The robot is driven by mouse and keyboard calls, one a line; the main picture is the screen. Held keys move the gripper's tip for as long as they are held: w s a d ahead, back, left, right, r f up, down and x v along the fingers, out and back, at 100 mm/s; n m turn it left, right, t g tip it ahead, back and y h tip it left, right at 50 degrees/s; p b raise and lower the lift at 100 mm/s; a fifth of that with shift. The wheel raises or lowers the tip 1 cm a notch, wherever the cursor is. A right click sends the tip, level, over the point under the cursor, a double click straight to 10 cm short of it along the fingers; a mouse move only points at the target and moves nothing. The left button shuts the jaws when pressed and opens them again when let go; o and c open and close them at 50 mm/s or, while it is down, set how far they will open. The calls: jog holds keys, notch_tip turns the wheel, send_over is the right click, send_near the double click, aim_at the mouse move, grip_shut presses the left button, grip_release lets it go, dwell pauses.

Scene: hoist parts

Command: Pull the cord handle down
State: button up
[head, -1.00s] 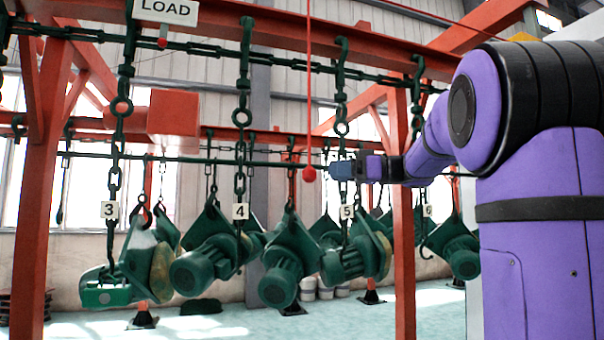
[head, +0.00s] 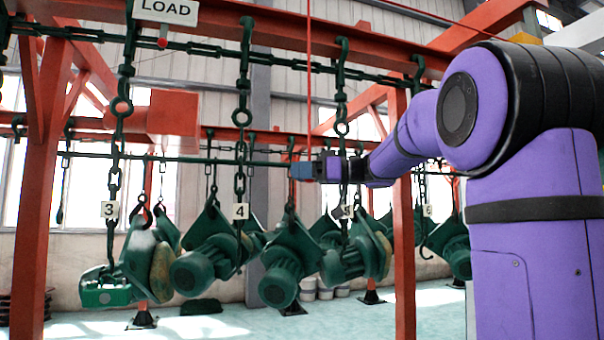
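The red cord (head: 309,80) hangs straight down from the top of the head view, left of my arm. Its lower end meets my gripper (head: 302,171), which reaches in from the right with its blue-grey tip at the handle's height. The red ball handle is hidden by the gripper. I cannot tell whether the fingers are around the handle or only in front of it, nor whether they are open or shut.
Green hook chains numbered 3 (head: 109,209), 4 (head: 240,211) and others hang from the red frame. Several green motor-like loads (head: 283,262) hang below. A LOAD sign (head: 166,10) is at top left. A red post (head: 402,220) stands beneath my arm.

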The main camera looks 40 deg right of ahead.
grip_shut()
jog(key=shift+f, duration=2.3)
jog(key=shift+o, duration=1.8)
grip_release()
jog(key=shift+d, duration=0.1)
jog(key=v, duration=1)
jog(key=shift+s+d, duration=0.25)
jog(key=shift+s, duration=0.05)
